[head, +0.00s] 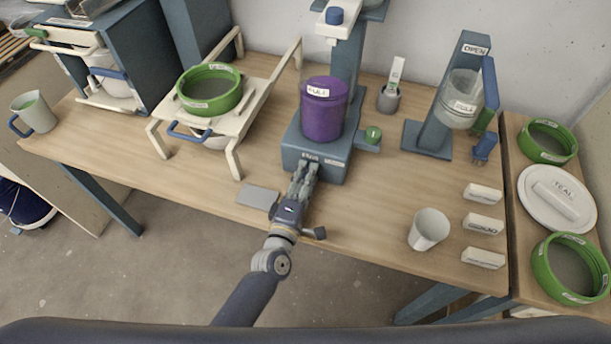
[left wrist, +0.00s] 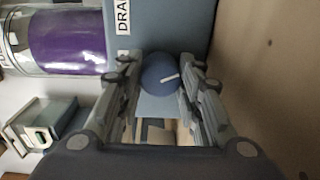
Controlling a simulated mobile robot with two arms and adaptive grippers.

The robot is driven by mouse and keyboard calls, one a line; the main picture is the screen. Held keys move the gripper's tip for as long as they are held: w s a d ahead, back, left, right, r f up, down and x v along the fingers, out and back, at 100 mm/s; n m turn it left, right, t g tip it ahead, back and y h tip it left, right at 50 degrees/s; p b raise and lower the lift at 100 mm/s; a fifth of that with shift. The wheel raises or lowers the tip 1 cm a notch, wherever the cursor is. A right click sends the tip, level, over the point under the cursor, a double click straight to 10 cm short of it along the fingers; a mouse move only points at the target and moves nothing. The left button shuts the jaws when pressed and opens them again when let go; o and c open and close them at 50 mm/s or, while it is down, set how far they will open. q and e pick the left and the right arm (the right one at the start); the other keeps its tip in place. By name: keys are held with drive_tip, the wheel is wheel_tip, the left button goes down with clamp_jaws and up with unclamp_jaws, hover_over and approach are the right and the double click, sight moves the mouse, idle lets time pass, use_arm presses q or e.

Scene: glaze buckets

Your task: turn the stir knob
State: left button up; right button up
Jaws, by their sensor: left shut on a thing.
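The mixing stand has a blue base (head: 318,163) with a clear vessel (head: 324,108) of purple glaze, labelled FULL, on it. The stir knob (left wrist: 160,72) is a round blue knob with a white pointer line on the front of that base. In the left wrist view it sits between my fingers, below two labels, one starting "DRA" and one mostly hidden. My left gripper (head: 303,172) reaches up from the table's front edge and is shut on the knob; it also shows in the left wrist view (left wrist: 163,80). The knob is hidden in the head view. My right gripper is not in view.
A green knob (head: 373,134) sticks out right of the base. A grey plate (head: 258,196) lies left of my gripper. A white cup (head: 428,229) and white blocks (head: 483,223) stand to the right. A green sieve (head: 209,90) rests on a rack to the left.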

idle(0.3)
use_arm(q)
drive_tip(key=o, duration=1.1)
drive_tip(key=shift+s, duration=0.1)
drive_tip(key=v, duration=1.2)
drive_tip(key=shift+f, duration=0.1)
